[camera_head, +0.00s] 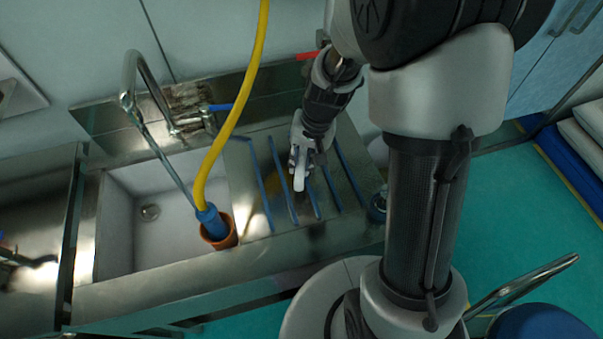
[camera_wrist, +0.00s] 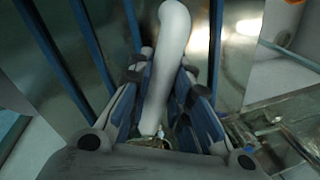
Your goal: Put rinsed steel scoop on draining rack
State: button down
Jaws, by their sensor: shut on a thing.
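My gripper (camera_head: 301,160) is over the draining rack, pointing down, with its fingers shut on the scoop. The scoop (camera_head: 299,178) shows as a pale, smooth piece between the fingertips. In the wrist view the scoop (camera_wrist: 170,45) is a light grey, rounded, slightly bent shape between the two fingers (camera_wrist: 160,95), reaching up the picture. The rest of it is hidden by the gripper. The draining rack (camera_head: 258,178) has several blue bars above a steel surface; its bars (camera_wrist: 92,40) also show in the wrist view. I cannot tell whether the scoop touches the bars.
Left of the rack is a sink (camera_head: 120,215) with a tall curved tap (camera_head: 160,150). A yellow hose (camera_head: 235,115) with a blue end (camera_head: 210,220) stands in an orange-brown cup (camera_head: 230,241) at the rack's left. A wall rises behind.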

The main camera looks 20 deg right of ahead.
jog(key=shift+f+b, duration=0.8)
jog(key=shift+f, duration=1.4)
jog(key=shift+f, duration=0.2)
jog(key=c, duration=1.5)
grip_release()
